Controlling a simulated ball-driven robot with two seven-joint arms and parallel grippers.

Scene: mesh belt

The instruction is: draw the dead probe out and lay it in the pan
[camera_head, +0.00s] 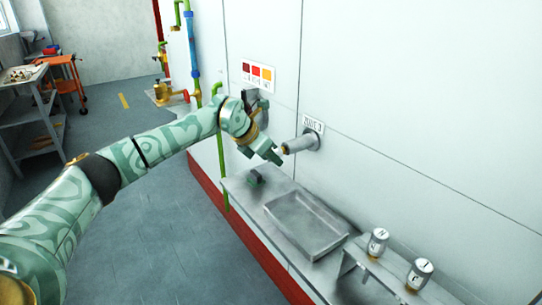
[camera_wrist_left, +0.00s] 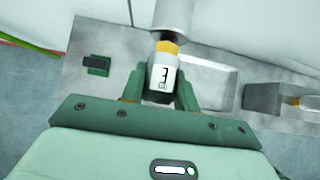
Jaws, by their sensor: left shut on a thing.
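My left gripper (camera_head: 272,156) is at the mouth of a grey tube port (camera_head: 301,143) that sticks out from the white wall. In the left wrist view, my left gripper (camera_wrist_left: 159,88) is shut on the probe (camera_wrist_left: 163,75), which has a dark end, a white label with a character like an E, and a yellow collar. The collar meets the mouth of the grey port (camera_wrist_left: 173,18); how much of the probe is inside is hidden. The shallow grey metal pan (camera_head: 335,244) lies on the ledge below and right of the port. My right gripper is not in view.
Two labelled probes (camera_head: 378,241) (camera_head: 420,273) stand in a grey rack (camera_head: 370,262) right of the pan. A small dark green block (camera_head: 256,178) sits on the ledge left of the pan. A green vertical pipe (camera_head: 222,165) runs left of the ledge. The pan looks empty.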

